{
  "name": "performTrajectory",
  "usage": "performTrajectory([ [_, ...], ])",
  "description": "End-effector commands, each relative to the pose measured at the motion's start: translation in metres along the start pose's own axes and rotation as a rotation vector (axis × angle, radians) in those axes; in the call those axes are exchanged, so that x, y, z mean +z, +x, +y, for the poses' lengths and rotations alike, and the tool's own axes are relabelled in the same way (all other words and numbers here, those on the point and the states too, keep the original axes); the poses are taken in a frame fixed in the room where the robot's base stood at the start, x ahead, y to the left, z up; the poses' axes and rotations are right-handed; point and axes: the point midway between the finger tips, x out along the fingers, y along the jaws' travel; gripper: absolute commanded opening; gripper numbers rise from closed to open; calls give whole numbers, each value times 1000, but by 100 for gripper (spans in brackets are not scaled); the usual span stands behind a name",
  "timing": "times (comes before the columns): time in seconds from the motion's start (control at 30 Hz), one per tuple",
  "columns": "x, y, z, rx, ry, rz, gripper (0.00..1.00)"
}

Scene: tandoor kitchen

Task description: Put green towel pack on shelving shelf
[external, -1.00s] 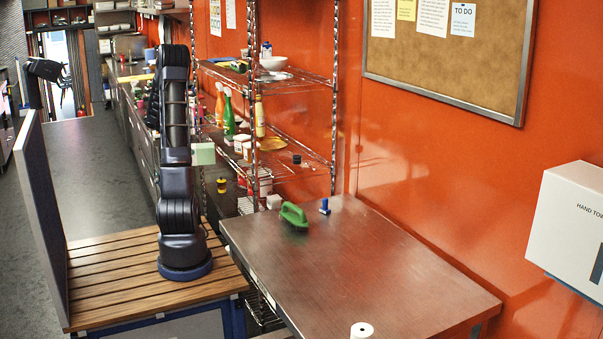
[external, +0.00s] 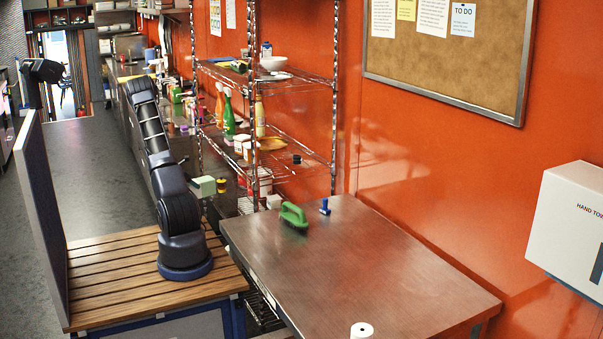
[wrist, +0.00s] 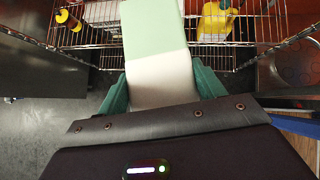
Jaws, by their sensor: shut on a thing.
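The green towel pack (external: 203,186) is a pale green block with a whitish part, beside my arm in the external view. It fills the middle of the wrist view (wrist: 158,50). My gripper (wrist: 163,88) is shut on its whitish end, with one teal finger on each side. In the external view my arm mostly hides the gripper. The wire shelving (external: 293,86) stands right of the arm. In the wrist view its wire shelf (wrist: 95,50) lies beyond the pack, at the top.
Shelving levels hold bottles (external: 228,112), a white bowl (external: 273,63) and jars. A steel table (external: 350,265) in front bears a green brush (external: 294,215) and a small blue item (external: 325,207). In the wrist view, a yellow-topped item (wrist: 62,16) and a yellow object (wrist: 217,22) show near the wires.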

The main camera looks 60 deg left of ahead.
Motion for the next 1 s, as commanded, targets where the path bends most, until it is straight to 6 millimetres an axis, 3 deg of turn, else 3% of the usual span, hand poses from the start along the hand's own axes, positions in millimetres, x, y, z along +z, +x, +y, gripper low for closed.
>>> performTrajectory([
  [0.03, 2, 20, -10, -23, 17, -3, 32],
  [0.2, 15, 76, -46, -96, 93, -5, 32],
  [0.6, 55, 187, -155, -285, 292, -12, 32],
  [0.8, 73, 227, -210, -366, 378, -14, 32],
  [1.0, 83, 248, -243, -412, 427, -16, 32],
])
